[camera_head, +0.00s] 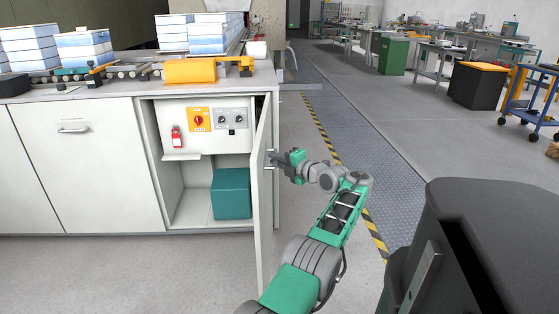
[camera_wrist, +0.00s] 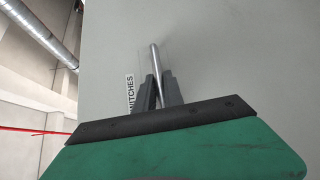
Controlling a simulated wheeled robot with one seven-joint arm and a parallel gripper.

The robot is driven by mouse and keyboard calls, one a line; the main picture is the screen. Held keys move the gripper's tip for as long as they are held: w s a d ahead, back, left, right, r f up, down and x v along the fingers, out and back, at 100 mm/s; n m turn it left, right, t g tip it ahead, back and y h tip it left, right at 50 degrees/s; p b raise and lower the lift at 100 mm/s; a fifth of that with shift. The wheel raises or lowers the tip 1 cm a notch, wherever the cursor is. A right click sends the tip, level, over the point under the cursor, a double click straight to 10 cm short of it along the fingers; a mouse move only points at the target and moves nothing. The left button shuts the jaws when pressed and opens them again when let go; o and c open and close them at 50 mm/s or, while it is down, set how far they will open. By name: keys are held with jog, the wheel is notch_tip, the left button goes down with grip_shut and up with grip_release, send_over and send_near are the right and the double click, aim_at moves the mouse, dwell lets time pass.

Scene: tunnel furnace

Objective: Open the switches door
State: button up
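The switches door (camera_head: 264,190) is a pale cabinet door. It stands swung wide open, roughly edge-on in the head view, and its outer face fills much of the wrist view (camera_wrist: 230,60). A metal bar handle (camera_wrist: 155,62) stands out from that face, beside a partly hidden label (camera_wrist: 130,92) that reads "WITCHES". My gripper (camera_head: 275,160) is at the handle on the door's right side. In the wrist view its two dark fingers (camera_wrist: 159,85) lie on either side of the bar and appear closed on it.
The open compartment shows a panel with a red switch (camera_head: 198,120), a red padlock-like item (camera_head: 176,137) and a teal box (camera_head: 231,194). A closed door (camera_head: 85,150) is to the left. Clear floor lies right of the door, past my arm.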

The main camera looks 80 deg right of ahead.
jog(key=o, duration=0.4)
jog(key=v, duration=0.8)
jog(key=shift+p, duration=0.45)
jog(key=shift+c, duration=0.3)
